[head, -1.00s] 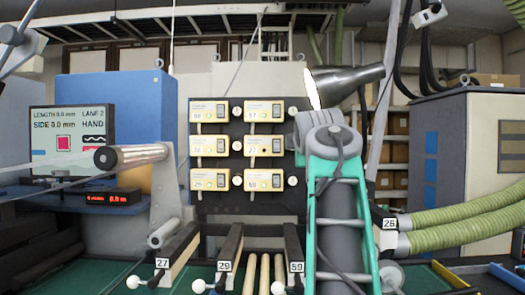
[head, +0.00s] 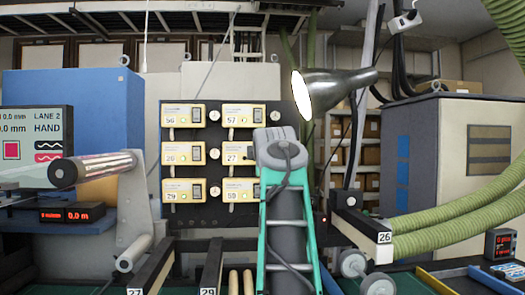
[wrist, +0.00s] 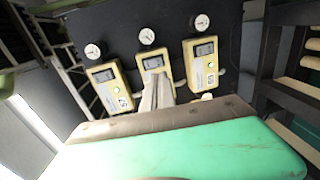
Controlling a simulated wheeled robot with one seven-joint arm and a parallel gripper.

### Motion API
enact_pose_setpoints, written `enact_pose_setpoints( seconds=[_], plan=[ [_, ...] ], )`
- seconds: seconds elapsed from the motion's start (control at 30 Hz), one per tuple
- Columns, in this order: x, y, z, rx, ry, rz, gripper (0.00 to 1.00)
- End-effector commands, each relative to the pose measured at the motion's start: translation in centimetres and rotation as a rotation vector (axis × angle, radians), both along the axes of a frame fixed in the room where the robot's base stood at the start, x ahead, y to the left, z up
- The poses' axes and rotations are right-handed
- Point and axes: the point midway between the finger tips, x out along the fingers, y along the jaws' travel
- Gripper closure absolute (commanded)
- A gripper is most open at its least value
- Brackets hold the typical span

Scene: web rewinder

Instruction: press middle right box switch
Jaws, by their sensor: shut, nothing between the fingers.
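The middle right box (head: 236,153) is a small yellow box in the right column of a dark panel. My arm covers its right side in the head view, so its switch is not clearly seen there. In the wrist view three yellow boxes stand in a row, and the middle one (wrist: 153,64) is directly behind my fingertips. My gripper (wrist: 157,84) is shut and empty, its fingers pointing at the lower part of that box and covering it. I cannot tell whether they touch it. In the head view the gripper is hidden behind my arm.
Other yellow boxes sit close above (head: 243,115) and below (head: 240,190), with round gauges (head: 214,154) between the columns. A metal lamp (head: 335,90) hangs right of the panel. A roller (head: 97,169) juts out at the left, and green hoses (head: 460,225) lie at the right.

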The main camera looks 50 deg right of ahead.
Motion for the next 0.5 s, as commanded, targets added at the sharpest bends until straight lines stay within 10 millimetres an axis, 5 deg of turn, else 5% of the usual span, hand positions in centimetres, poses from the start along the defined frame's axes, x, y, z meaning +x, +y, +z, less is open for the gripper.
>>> enact_pose_setpoints(
  seconds=[0.3, 0.5],
  plan=[
    [5.4, -4.3, -0.3, 0.001, 0.003, 0.003, 1.0],
    [7.0, -5.7, -0.9, 0.001, 0.001, 0.002, 1.0]
  ],
)
